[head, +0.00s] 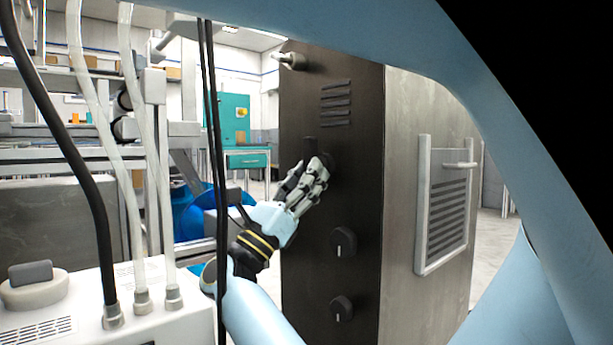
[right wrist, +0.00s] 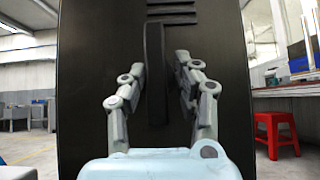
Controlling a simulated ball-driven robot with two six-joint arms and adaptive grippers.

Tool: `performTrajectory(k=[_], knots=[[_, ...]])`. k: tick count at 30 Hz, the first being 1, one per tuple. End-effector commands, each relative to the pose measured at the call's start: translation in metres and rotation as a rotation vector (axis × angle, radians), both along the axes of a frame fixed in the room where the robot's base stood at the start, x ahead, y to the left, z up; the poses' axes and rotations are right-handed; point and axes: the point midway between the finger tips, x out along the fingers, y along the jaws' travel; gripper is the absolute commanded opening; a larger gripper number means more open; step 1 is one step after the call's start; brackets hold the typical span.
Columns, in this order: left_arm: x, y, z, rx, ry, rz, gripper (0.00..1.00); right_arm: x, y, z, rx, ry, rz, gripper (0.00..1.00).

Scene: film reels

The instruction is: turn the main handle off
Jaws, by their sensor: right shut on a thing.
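The main handle (head: 311,146) is a dark upright bar on the front of a tall dark cabinet (head: 300,90). In the right wrist view the handle (right wrist: 155,70) stands vertical between the two fingers. My right gripper (head: 310,172) is shut on the handle, and its fingers hide the handle's lower part in the head view. In the right wrist view the fingers of my right gripper (right wrist: 162,72) lie on either side of the bar. My left gripper is not in view.
Two round black knobs, an upper one (head: 343,242) and a lower one (head: 341,308), sit below the handle. A grey peg (head: 290,61) sticks out near the cabinet's top. A white machine with hoses (head: 150,305) stands at left. A red stool (right wrist: 276,134) stands at right.

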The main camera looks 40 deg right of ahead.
Motion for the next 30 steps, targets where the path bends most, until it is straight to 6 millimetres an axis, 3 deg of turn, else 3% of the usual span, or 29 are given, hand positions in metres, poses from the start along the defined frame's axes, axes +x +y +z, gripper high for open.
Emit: performTrajectory(k=[2,3,6,20,23,30], knots=[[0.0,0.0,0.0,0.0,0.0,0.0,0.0,0.005,0.0,0.0,-0.002,0.013,0.014,0.0],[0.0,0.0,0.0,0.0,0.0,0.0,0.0,0.005,0.0,0.0,-0.001,0.013,0.014,0.33],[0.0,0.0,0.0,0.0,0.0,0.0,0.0,0.005,0.0,0.0,-0.001,0.012,0.013,0.44],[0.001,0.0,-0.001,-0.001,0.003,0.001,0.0,0.003,0.0,0.003,-0.002,0.008,0.009,0.44],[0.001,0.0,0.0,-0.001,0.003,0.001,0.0,0.003,0.0,0.014,-0.001,0.005,0.009,0.44],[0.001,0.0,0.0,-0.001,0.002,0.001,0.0,0.003,0.001,0.063,-0.001,0.003,0.011,0.44]])
